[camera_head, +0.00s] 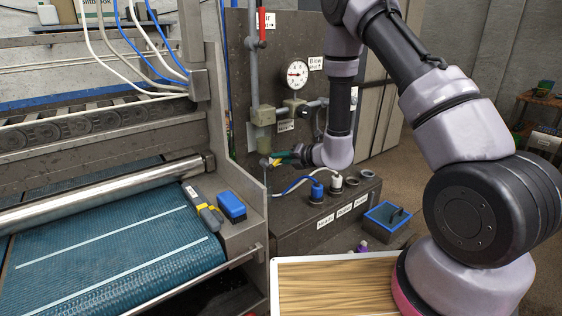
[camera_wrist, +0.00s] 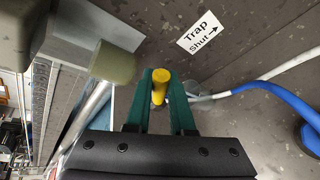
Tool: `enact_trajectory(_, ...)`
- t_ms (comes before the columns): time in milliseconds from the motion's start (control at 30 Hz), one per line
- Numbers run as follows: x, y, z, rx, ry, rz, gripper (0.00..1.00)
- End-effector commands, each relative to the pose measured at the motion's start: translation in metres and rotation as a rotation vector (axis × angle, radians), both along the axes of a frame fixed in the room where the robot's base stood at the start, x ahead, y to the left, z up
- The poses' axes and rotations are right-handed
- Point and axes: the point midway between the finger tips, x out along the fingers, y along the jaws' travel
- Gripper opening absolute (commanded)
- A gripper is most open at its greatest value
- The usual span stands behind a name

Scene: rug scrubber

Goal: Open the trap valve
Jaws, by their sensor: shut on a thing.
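The trap valve's yellow handle (camera_wrist: 160,86) is between the green fingers of my gripper (camera_wrist: 159,98) in the wrist view. The fingers are shut on it. A white label (camera_wrist: 202,33) reading "Trap Shut" with an arrow is on the dark panel just beyond the handle. In the head view my gripper (camera_head: 279,160) reaches left to the panel, low beside the pipework, and a bit of yellow shows at its tip. The valve body is mostly hidden behind the handle and fingers.
A round gauge (camera_head: 297,74) and a red-handled valve (camera_head: 262,28) are above on the panel. Blue and white hoses (camera_wrist: 270,90) run close right of my fingers. A greenish pipe fitting (camera_wrist: 113,62) is close left. The scrubber bed with a blue rug (camera_head: 110,250) lies left.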

Motion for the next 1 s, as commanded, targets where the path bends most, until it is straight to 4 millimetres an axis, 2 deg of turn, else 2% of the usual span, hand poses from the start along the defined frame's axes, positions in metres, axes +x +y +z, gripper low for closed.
enact_trajectory(333, -0.0023, 0.0032, 0.005, -0.122, -0.082, -0.001, 0.0)
enact_trajectory(867, -0.0029, 0.0036, 0.0055, -0.144, -0.097, -0.001, 0.0)
enact_trajectory(900, -0.0029, 0.0036, 0.0055, -0.144, -0.097, -0.001, 0.29)
enact_trajectory(967, -0.0029, 0.0036, 0.0055, -0.144, -0.097, -0.001, 0.51)
enact_trajectory(1000, -0.0029, 0.0038, 0.0054, -0.144, -0.097, -0.001, 0.51)
